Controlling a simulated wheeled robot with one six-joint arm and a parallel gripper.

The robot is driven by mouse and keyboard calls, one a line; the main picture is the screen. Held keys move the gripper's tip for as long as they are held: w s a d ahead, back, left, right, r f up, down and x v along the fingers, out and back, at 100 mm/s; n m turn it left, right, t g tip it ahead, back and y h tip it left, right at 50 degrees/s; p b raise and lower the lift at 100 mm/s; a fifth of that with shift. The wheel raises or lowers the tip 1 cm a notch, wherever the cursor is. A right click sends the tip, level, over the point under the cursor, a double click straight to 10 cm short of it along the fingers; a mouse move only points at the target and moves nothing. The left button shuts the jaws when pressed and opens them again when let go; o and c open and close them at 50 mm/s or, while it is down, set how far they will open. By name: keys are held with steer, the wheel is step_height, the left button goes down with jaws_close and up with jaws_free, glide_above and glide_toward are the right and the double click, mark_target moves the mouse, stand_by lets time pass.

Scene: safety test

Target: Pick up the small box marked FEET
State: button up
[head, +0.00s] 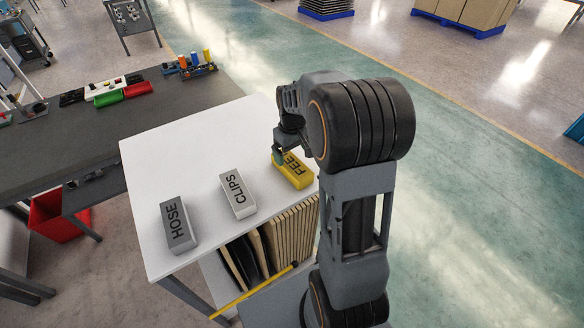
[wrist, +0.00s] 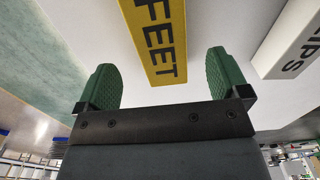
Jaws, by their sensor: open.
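The small yellow box marked FEET (head: 291,172) lies on the white tabletop (head: 200,135), near its right edge. In the head view my arm hides part of it. In the wrist view the yellow box (wrist: 160,38) shows its black lettering between the green fingers. My gripper (wrist: 162,78) is open, with one finger on each side of the box's near end and gaps between. Whether the fingers have come down beside the box or are still above it, I cannot tell. In the head view my gripper (head: 280,155) is at the box, mostly behind my arm.
A grey box marked CLIPS (head: 238,194) lies left of the yellow box, and one marked HOSE (head: 178,225) farther left. The CLIPS box also shows at the right of the wrist view (wrist: 290,40). A dark bench (head: 60,140) with tools stands behind left.

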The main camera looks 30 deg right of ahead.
mark_target(292, 163)
steer(key=shift+w+f+p, duration=0.1)
steer(key=shift+f+p, duration=0.25)
steer(key=shift+f, duration=2.6)
steer(key=shift+c, duration=0.2)
steer(key=c, duration=1)
steer(key=shift+r, duration=0.1)
